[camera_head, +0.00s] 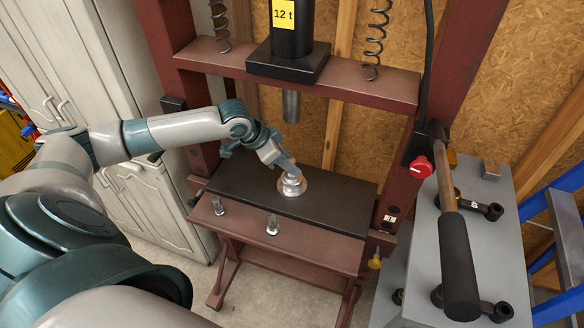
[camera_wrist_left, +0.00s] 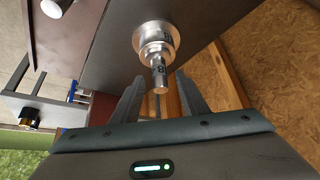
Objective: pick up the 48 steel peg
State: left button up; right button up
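My left gripper (camera_head: 287,166) is above this piece. Its two fingers (camera_wrist_left: 160,97) are spread on either side of the peg's end, with visible gaps. Two other small metal pegs stand on the front ledge, a left one (camera_head: 218,206) and a right one (camera_head: 272,226); their numbers are unreadable. My right gripper is out of view.
The press ram (camera_head: 291,106) hangs above the bed, under the red crossbeam (camera_head: 370,85) with coil springs. Red posts flank the bed. A grey cabinet (camera_head: 470,250) with a dark-gripped lever (camera_head: 456,250) stands at right. The bed has bare room around the piece.

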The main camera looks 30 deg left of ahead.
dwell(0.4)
pick_arm(q)
grip_shut()
jog(key=shift+w+r+b, duration=0.1)
jog(key=shift+r+b, duration=0.2)
jog(key=shift+r, duration=0.15)
notch_tip(320, 180, up, 3)
jog(key=shift+d+r+b, duration=0.1)
jog(key=shift+b, duration=0.7)
jog(key=s+d+r+b, duration=0.2)
jog(key=s+d+r, duration=0.4)
jog(key=d, duration=0.3)
jog(key=shift+s+d+r, duration=0.25)
jog(key=shift+d+r, duration=0.05)
jog(key=shift+r, duration=0.15)
